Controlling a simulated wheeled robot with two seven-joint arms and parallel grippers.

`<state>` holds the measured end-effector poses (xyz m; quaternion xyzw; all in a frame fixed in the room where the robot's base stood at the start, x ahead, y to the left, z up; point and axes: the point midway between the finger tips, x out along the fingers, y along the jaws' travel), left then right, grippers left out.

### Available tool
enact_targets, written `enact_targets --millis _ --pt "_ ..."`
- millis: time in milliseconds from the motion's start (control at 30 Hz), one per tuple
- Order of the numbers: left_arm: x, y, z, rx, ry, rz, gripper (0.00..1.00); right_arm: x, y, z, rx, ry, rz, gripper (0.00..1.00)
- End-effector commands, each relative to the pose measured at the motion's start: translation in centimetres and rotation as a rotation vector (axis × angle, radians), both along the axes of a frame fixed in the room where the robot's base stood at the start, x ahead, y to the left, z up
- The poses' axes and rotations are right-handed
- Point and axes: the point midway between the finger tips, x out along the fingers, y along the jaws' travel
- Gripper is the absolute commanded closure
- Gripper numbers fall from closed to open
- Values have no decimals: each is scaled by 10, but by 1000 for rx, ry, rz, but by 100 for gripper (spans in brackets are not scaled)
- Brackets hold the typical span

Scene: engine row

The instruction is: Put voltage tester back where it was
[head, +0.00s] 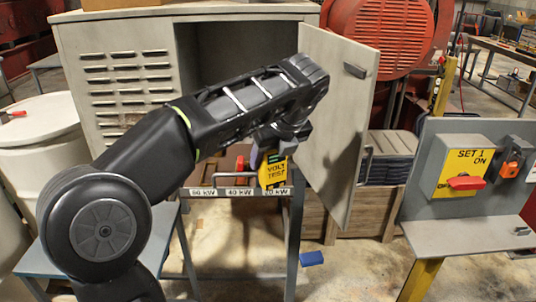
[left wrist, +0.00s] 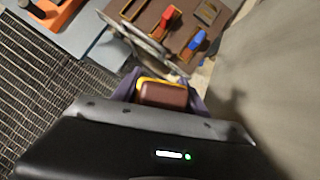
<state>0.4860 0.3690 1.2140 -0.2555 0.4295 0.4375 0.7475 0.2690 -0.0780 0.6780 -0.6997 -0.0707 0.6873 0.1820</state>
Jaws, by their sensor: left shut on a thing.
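The voltage tester (head: 273,174), yellow and black with "VOLT TEST" on its face, hangs below my left gripper (head: 270,153) in the head view. My left gripper is shut on it. In the left wrist view the tester shows its brown end and yellow edge (left wrist: 163,94) between the purple fingers. In the head view it is in front of the open cabinet, just above the label strip (head: 238,191) marked 60, 40 and 20 kW, near the 20 kW end. I cannot tell whether it touches anything below. My right gripper is not in view.
The grey cabinet (head: 120,75) stands behind my left arm, its door (head: 335,120) swung open close to the right of the gripper. A panel with a yellow "SET 1 ON" switch box (head: 462,168) stands at right. A blue block (head: 312,258) lies on the floor.

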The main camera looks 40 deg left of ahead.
Motion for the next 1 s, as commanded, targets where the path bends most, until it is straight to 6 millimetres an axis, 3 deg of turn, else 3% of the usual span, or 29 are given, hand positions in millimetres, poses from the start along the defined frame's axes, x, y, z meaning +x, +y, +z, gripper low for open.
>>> enact_targets --millis 500,767,1000 --pt "-1 -14 -19 4 -1 83 100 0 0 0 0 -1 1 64" --pt "-3 -55 -86 8 9 349 100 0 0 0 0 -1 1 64" --pt "-5 -105 -164 10 10 676 100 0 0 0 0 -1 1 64"
